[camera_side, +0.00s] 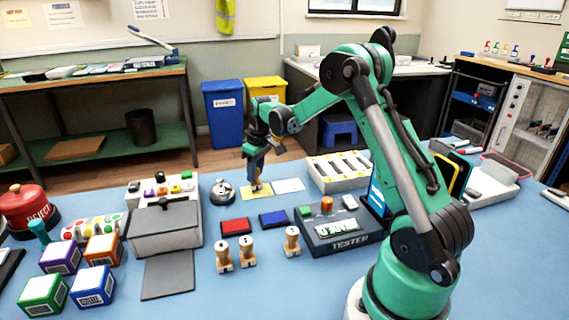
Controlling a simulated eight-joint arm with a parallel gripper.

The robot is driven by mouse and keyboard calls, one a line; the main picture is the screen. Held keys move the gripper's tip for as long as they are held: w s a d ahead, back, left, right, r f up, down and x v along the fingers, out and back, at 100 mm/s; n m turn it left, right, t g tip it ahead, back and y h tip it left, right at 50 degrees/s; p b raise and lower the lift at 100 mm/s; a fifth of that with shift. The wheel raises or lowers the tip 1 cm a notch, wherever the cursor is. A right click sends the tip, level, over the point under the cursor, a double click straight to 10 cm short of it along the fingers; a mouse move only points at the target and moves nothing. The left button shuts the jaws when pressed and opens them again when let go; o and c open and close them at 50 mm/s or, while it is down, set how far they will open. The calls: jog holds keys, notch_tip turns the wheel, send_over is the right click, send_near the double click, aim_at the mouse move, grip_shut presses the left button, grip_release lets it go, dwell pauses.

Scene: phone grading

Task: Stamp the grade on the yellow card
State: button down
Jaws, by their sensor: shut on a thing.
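The yellow card (248,195) lies flat on the blue table, just left of a white card (288,185). My gripper (256,174) is over the yellow card and points down. It is shut on a small wooden stamp (257,186), held upright. The stamp's lower end is at the card; I cannot tell whether it touches. The stamp and gripper cover part of the card, and no mark shows on it. A red ink pad (236,227) and a blue ink pad (273,218) lie nearer the camera.
Wooden stamps stand near the pads: left (223,260), middle (247,251) and right (291,241). A grey tester (335,232) is right of the pads. A round metal item (222,192) sits left of the card, and a slotted white tray (338,171) stands to the right.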

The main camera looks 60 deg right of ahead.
jog(key=shift+f, duration=0.55)
dwell(1.0)
jog(key=shift+r, duration=3.55)
jog(key=shift+s+a+r, duration=0.1)
jog(key=shift+a, duration=0.2)
jog(key=s+a+n, duration=0.5)
jog(key=s+a, duration=0.9)
jog(key=a, duration=0.2)
jog(key=shift+m+y, duration=0.3)
jog(key=shift+w+f, duration=0.15)
jog(key=shift+f, duration=2.9)
